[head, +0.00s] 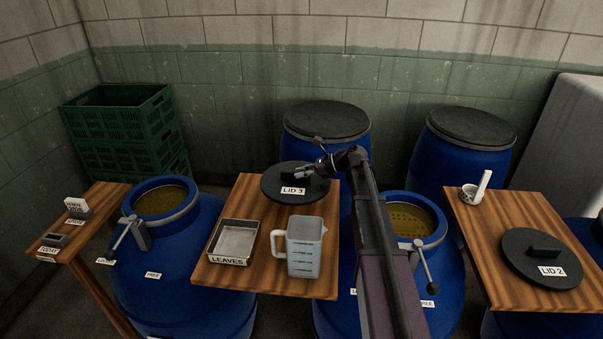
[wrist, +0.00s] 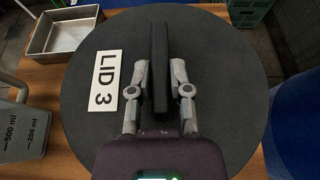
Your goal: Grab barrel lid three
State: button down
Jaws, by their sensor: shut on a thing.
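Lid 3 (head: 283,196) is a round dark lid with a white "LID 3" label, at the back of the middle wooden table. In the wrist view the lid (wrist: 225,80) fills most of the picture, with its bar handle (wrist: 160,70) running up the middle. My gripper (head: 310,173) is at the handle; in the wrist view my gripper (wrist: 160,72) has one finger on each side of the handle, shut on it. The lid looks level, at or just above the table top; I cannot tell whether it touches.
A metal tray (head: 217,257) marked "LEAVES" and a measuring jug (head: 306,262) stand in front of the lid. Open blue barrels (head: 185,275) flank the table. Lid 2 (head: 520,270) lies on the right table. Closed barrels (head: 290,145) and green crates (head: 150,140) stand behind.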

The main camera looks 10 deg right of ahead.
jog(key=shift+r+p, duration=0.5)
jog(key=shift+r, duration=0.25)
jog(key=shift+r, duration=0.1)
